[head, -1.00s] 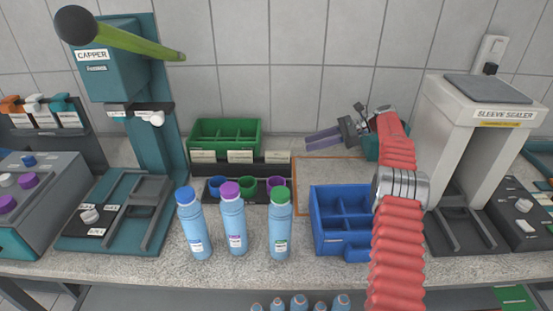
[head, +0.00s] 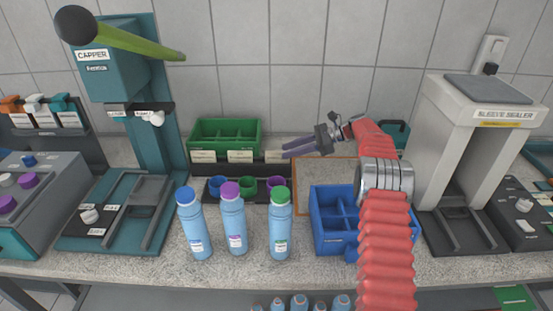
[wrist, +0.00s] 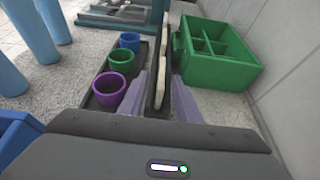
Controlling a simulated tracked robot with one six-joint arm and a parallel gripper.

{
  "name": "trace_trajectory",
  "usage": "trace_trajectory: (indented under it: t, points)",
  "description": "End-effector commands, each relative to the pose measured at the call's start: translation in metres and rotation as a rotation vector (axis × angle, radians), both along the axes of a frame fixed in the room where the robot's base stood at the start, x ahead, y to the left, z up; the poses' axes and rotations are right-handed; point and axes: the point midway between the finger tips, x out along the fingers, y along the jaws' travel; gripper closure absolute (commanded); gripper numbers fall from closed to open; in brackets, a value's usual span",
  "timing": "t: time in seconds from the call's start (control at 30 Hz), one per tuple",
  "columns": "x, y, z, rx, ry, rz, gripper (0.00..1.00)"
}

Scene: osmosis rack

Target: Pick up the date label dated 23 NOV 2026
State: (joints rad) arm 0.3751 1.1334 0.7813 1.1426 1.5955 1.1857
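Three white date labels stand in a row on a dark holder in front of the green bin: a left one (head: 203,157), a middle one (head: 240,157) and a right one (head: 277,157). Their dates are too small to read, so I cannot tell which is 23 NOV 2026. My gripper (head: 284,150) is open, its purple fingers pointing left near the right label in the head view. In the wrist view the fingers (wrist: 166,92) are apart, with the nearest label edge-on (wrist: 161,84) just ahead around the gap. I cannot tell if they touch it.
The green bin (wrist: 215,55) stands close beside the fingers. A tray of blue, green and purple cups (wrist: 107,92) is on the other side. Several capped bottles (head: 234,222) and a blue bin (head: 330,235) stand in front. The tiled wall is behind.

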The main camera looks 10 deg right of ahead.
Motion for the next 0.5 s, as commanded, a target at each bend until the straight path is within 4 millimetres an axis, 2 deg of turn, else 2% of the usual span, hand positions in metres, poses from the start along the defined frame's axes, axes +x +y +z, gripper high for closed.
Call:
trace_trajectory:
  t: [0.27,0.5]
  points:
    - [0.001,0.004,-0.002,0.0,0.001,0.002,0.7]
    - [0.01,0.03,-0.012,0.0,0.001,0.003,0.7]
